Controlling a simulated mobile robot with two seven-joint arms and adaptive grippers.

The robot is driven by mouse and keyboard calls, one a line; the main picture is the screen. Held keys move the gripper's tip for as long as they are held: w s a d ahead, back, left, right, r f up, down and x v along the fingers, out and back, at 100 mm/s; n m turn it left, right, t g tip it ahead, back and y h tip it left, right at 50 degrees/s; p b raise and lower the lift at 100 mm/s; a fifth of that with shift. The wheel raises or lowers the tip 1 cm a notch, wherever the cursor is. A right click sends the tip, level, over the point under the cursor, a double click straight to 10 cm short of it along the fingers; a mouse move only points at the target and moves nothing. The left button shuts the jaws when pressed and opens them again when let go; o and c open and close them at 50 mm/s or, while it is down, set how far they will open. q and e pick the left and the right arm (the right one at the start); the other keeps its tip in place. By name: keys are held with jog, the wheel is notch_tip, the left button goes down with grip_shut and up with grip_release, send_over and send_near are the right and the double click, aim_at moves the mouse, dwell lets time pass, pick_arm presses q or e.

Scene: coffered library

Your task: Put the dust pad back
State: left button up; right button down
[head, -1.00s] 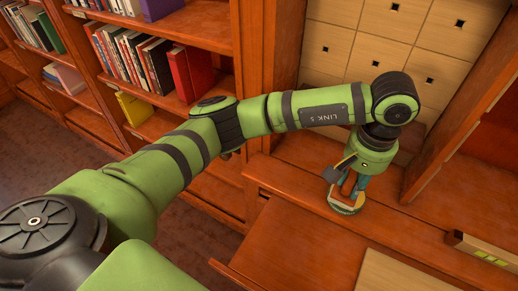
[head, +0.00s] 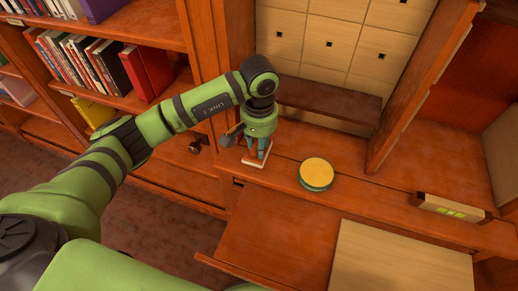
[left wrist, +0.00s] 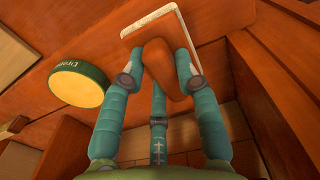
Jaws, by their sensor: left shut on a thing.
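The dust pad is a flat block with a pale edge and a brown knob-like handle. It shows in the head view (head: 255,163) and in the left wrist view (left wrist: 166,68). My left gripper (head: 259,149) is shut on the handle, with its teal fingers around it in the left wrist view (left wrist: 160,72). The pad is at the left part of the wooden desk ledge; I cannot tell whether it touches the surface. A round tin (head: 315,174) with a yellow top and green side stands to its right, apart from it; it also shows in the left wrist view (left wrist: 76,88). My right gripper is out of view.
A box with green marks (head: 450,206) lies on the ledge at right. A pale board (head: 400,262) lies on the lower desk surface. A dark shelf (head: 325,100) and pale drawers (head: 330,45) stand behind. Bookshelves (head: 110,60) are at left. The ledge between tin and box is clear.

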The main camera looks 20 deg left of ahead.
pick_arm(q)
notch_tip(320, 180, down, 4)
jog(key=shift+r+p, duration=0.25)
jog(key=shift+p, duration=0.25)
jog(key=shift+f, duration=0.15)
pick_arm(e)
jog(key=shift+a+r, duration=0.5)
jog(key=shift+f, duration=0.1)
pick_arm(q)
jog(key=shift+f+b, duration=0.15)
jog(key=shift+b, duration=0.15)
jog(key=o, duration=1)
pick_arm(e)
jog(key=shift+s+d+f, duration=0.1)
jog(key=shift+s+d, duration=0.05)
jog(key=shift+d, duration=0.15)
